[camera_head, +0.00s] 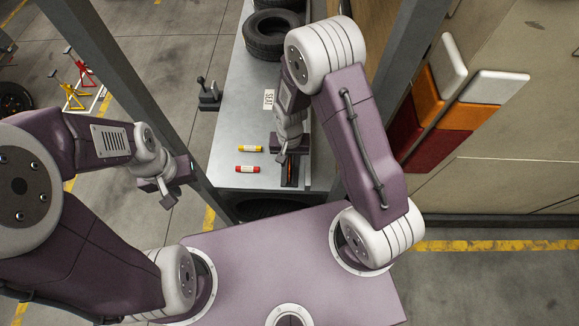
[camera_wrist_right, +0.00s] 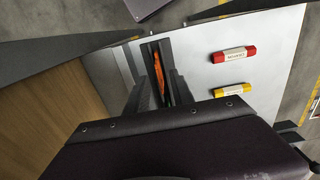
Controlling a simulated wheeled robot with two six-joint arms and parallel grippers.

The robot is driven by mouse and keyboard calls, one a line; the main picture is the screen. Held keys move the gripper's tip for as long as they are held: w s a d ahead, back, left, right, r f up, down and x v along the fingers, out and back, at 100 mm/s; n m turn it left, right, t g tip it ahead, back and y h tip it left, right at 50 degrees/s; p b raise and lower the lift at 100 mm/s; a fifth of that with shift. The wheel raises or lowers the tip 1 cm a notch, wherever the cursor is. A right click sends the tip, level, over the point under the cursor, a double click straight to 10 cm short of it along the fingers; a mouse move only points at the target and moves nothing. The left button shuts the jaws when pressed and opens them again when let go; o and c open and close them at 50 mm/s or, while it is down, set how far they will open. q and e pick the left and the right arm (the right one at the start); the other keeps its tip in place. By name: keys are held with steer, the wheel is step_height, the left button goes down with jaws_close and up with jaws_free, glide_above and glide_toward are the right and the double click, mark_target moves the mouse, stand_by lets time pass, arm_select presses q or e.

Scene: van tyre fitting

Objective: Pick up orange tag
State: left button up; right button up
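The orange tag (camera_wrist_right: 161,83) shows as a narrow orange strip in the right wrist view, inside a dark narrow holder on the grey bench. In the head view only a small orange part (camera_head: 290,173) shows below my right gripper (camera_head: 291,153). In the right wrist view the fingers of my right gripper (camera_wrist_right: 158,88) are apart, with the orange strip visible between them. I cannot tell whether they touch it. My left gripper (camera_head: 176,183) is open and empty, off to the left of the bench.
A red labelled stick (camera_head: 247,169) and a yellow one (camera_head: 251,149) lie on the bench (camera_head: 228,125), left of the holder. A white sign (camera_head: 268,99) and stacked tyres (camera_head: 272,35) are further back. Grey posts flank the bench. A van side with coloured panels (camera_head: 446,110) stands at right.

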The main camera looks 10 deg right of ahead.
steer(key=shift+s+f, duration=0.2)
steer(key=shift+f, duration=0.4)
steer(key=shift+s+a+f, duration=0.1)
steer(key=shift+f, duration=0.1)
arm_select(q)
steer(key=shift+s+a+r, duration=0.1)
steer(key=shift+s+r, duration=0.1)
steer(key=shift+s, duration=0.05)
arm_select(e)
steer(key=shift+w, duration=0.2)
jaws_close()
steer(key=shift+s, duration=0.1)
